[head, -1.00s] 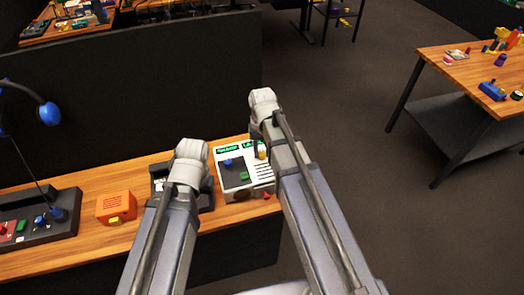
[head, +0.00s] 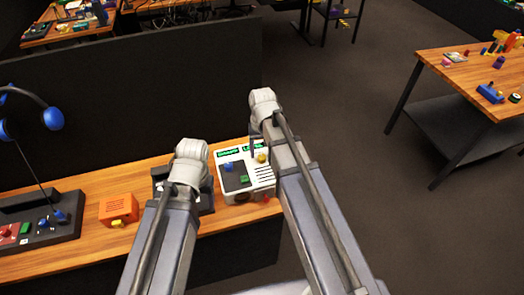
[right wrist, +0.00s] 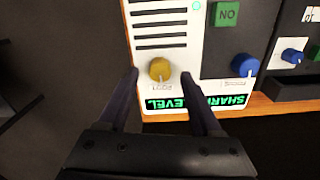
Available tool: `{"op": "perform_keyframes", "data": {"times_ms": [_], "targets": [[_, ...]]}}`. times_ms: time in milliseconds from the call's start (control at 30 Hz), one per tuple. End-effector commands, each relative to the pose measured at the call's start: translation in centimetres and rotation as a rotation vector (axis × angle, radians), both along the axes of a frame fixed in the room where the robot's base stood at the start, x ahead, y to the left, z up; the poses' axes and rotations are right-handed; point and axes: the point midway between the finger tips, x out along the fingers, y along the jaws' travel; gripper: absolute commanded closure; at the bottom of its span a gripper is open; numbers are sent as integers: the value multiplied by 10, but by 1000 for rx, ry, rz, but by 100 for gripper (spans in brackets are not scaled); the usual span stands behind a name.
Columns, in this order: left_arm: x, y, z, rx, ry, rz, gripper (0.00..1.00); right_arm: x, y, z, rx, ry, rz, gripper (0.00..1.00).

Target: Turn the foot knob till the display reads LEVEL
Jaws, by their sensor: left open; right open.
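The pale panel (head: 232,154) stands on the bench in the head view. Its yellow knob (right wrist: 160,69) lies between the two fingertips of my right gripper (right wrist: 159,77) in the right wrist view. The fingers are apart, one on each side; contact cannot be told. A lit green display (right wrist: 166,104) beside this knob reads LEVEL, upside down. A second display (right wrist: 226,102) starts with SHAR, partly cut by my finger. The knob labels are too small to read. The yellow knob also shows in the head view (head: 262,157). My left gripper is hidden behind its arm.
A blue knob (right wrist: 245,66) and a green NO tile (right wrist: 227,14) sit on the panel's dark part. An orange box (head: 118,209) and a dark control box (head: 45,243) stand further left. A dark partition (head: 130,95) rises behind the bench.

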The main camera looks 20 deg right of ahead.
Motion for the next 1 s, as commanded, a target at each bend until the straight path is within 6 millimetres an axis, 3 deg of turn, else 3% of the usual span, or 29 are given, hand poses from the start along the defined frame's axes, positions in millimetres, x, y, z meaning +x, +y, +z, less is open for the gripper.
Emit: {"op": "perform_keyframes", "data": {"times_ms": [100,400,833,933,1000], "targets": [[0,0,22,0,0,0,34,0,0,22,0,0,0,34],[0,0,56,0,0,-1,34,0,0,56,0,0,0,34],[0,0,58,0,0,-1,34,-2,1,58,-1,0,4,34],[0,0,58,0,0,-1,34,-20,18,58,-9,6,54,34],[0,0,58,0,0,-1,34,-44,39,58,-23,14,125,34]]}}
